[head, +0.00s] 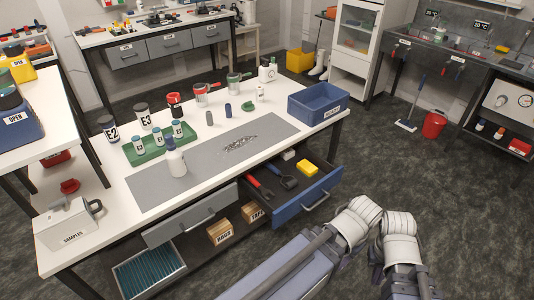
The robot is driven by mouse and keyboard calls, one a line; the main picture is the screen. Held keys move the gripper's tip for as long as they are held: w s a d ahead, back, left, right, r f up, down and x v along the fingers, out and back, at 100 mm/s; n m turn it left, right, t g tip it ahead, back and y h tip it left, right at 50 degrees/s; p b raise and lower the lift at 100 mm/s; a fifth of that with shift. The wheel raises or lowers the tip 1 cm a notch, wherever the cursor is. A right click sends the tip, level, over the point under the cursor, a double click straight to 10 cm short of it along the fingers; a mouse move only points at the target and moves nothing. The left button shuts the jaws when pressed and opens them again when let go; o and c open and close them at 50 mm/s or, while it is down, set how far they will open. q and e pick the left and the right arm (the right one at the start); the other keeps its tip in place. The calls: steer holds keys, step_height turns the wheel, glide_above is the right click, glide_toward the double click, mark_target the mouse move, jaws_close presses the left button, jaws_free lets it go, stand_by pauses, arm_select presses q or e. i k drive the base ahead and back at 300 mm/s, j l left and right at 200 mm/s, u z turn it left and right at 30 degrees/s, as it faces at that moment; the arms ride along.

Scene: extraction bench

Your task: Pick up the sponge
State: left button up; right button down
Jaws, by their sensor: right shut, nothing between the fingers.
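A yellow block that looks like the sponge (307,167) lies in the open blue drawer (318,199) at the right end of the bench. My right arm comes up from the bottom edge and bends in front of the drawer, to the right of it. My right gripper (407,287) is low at the bottom edge, shut and empty, well apart from the sponge; its fingers are hard to make out. My left gripper is not in view.
A red-handled tool (259,187), a dark tool (284,179) and a pale block (288,155) share the drawer. A blue bin (318,107) stands on the bench's right corner above it. Bottles and cups stand further left.

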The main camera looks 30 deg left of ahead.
mark_target(305, 166)
steer(key=i+u, duration=0.2)
steer(key=i, duration=0.25)
steer(key=i+l+u, duration=0.2)
steer(key=i, duration=0.2)
steer(key=i+u, duration=0.2)
steer(key=i, duration=0.25)
steer(key=i+l+u, duration=0.25)
steer(key=i, duration=0.15)
